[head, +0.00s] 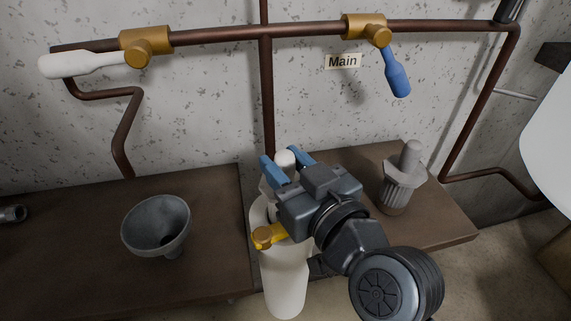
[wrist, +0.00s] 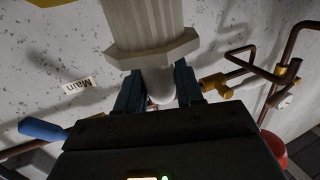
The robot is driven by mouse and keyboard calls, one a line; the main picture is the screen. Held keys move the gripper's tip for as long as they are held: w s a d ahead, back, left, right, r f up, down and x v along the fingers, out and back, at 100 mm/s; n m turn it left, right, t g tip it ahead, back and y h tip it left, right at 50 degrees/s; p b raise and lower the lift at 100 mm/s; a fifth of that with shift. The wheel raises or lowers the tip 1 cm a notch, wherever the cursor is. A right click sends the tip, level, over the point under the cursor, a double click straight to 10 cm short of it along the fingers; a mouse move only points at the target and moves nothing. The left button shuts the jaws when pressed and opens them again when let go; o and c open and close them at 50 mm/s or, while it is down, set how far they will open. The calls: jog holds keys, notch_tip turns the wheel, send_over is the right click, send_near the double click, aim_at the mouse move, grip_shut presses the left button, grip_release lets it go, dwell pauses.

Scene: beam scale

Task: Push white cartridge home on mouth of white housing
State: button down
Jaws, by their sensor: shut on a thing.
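My gripper (head: 285,165) is shut on the pale knob of the white cartridge (head: 285,158), with one blue finger on each side. In the wrist view, the gripper (wrist: 159,86) grips this knob, and the cartridge's flange and ribbed body (wrist: 148,25) extend away from it past the top edge. The white housing (head: 284,285) stands below the gripper in the head view, with a yellow tap on its upper side. The gripper hides much of the housing's mouth and the cartridge's lower end, so I cannot tell how they meet.
A grey ribbed cartridge (head: 402,182) stands on the brown bench to the right. A grey funnel (head: 157,226) sits on the bench to the left. Copper pipes (head: 225,35) with a white-handled valve (head: 80,64) and a blue-handled valve (head: 396,72) run along the wall.

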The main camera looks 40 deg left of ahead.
jog(key=shift+r+p, duration=0.9)
jog(key=shift+r, duration=0.5)
jog(key=shift+b, duration=0.45)
dwell(0.9)
jog(key=shift+f+b, duration=4.35)
jog(key=shift+f, duration=0.45)
jog(key=c, duration=0.7)
grip_release()
jog(key=shift+o, duration=0.3)
jog(key=shift+s+f, duration=0.1)
